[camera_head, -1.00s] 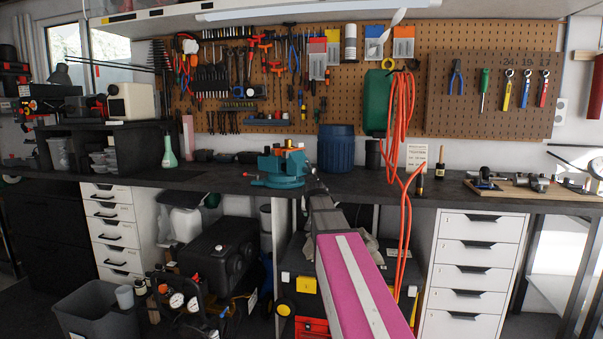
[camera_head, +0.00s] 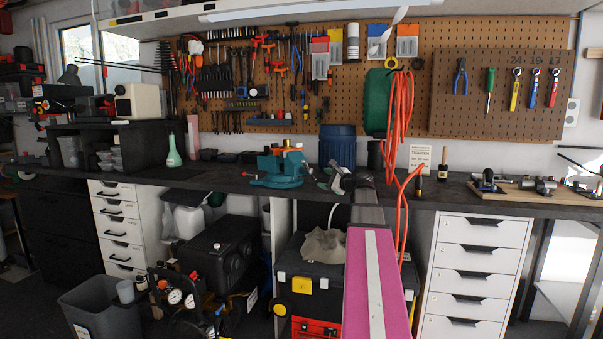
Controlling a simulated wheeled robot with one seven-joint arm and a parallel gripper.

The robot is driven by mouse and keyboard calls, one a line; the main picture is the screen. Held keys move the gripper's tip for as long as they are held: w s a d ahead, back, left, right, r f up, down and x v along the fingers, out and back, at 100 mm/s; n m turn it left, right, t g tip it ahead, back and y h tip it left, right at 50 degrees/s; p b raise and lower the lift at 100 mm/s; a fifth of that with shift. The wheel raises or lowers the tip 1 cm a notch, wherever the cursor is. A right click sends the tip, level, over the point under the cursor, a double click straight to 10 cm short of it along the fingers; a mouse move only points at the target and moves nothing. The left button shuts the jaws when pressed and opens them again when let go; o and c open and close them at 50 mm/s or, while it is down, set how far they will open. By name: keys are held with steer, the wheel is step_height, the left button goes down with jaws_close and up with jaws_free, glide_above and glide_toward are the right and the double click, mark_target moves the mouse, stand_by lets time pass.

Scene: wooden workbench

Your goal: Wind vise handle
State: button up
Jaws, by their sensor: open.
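The teal bench vise (camera_head: 278,170) stands on the dark workbench top (camera_head: 220,182), left of the middle in the head view. A small red tip (camera_head: 247,174) shows at its left side and seems to be part of its handle; the rest of the handle is hard to make out. My gripper (camera_head: 326,178) is just right of the vise, at the far end of my pink and grey arm. It is small in the picture, open, and appears apart from the vise with nothing visible in it.
A blue barrel (camera_head: 337,147) stands behind my gripper. Orange hose loops (camera_head: 400,110) hang right of my arm, down past the bench edge. A green bottle (camera_head: 173,152) stands left of the vise. A wooden board (camera_head: 530,192) with tools lies at the right.

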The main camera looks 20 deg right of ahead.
mark_target(312, 172)
steer(key=shift+m, duration=0.3)
steer(key=x, duration=0.3)
steer(key=r+x, duration=0.1)
steer(key=x, duration=0.6)
steer(key=shift+w+d+r, duration=0.2)
steer(key=shift+w+r, duration=0.1)
steer(key=shift+r, duration=0.05)
steer(key=c, duration=0.9)
